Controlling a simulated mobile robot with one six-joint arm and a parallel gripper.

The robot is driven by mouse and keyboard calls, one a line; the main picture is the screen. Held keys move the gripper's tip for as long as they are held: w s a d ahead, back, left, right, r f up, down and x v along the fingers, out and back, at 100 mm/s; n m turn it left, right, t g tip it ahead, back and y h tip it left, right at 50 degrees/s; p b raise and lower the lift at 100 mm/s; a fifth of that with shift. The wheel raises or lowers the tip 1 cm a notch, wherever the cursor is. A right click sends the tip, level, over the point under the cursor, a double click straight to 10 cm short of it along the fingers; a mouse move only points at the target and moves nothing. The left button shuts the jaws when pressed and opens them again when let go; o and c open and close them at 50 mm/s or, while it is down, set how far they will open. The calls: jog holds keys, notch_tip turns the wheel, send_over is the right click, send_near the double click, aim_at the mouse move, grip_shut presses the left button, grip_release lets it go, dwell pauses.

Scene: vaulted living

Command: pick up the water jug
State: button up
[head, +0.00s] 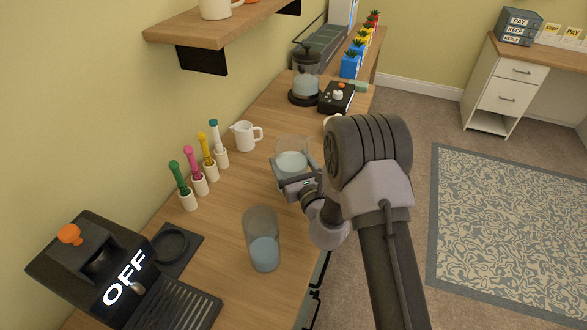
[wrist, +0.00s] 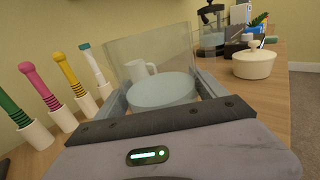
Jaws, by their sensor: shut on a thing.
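The water jug (head: 291,160) is a wide clear vessel with pale blue water in its lower part. It stands upright between the fingers of my gripper (head: 297,180), near the middle of the wooden counter. In the wrist view the jug (wrist: 152,60) fills the space between the two grey fingers of my gripper (wrist: 160,100), one on each side. My gripper is shut on it. The jug's base is mostly hidden by the gripper body, and I cannot tell whether it touches the counter.
A tall clear glass (head: 262,240) of water stands nearer on the counter. A white pitcher (head: 245,136) and several coloured-handled tools in white holders (head: 198,182) stand to the left. A black machine (head: 110,270) is at front left, a glass press (head: 305,75) behind, a shelf (head: 215,35) above.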

aim_at(286, 143)
jog(key=shift+r, duration=0.1)
jog(key=shift+r+p, duration=1.15)
jog(key=shift+r, duration=0.7)
jog(key=s+a+r+p+v, duration=0.1)
jog(key=a+v, duration=0.1)
jog(key=v, duration=1.3)
jog(key=shift+s+r, duration=0.15)
jog(key=shift+s, duration=0.15)
jog(key=w+d+f+m+t+h, duration=0.1)
jog(key=d+m+h, duration=0.3)
jog(key=d, duration=0.6)
jog(key=shift+w+h, duration=0.65)
jog(key=shift+h, duration=0.45)
jog(key=shift+w+p, duration=0.15)
jog(key=shift+p, duration=0.25)
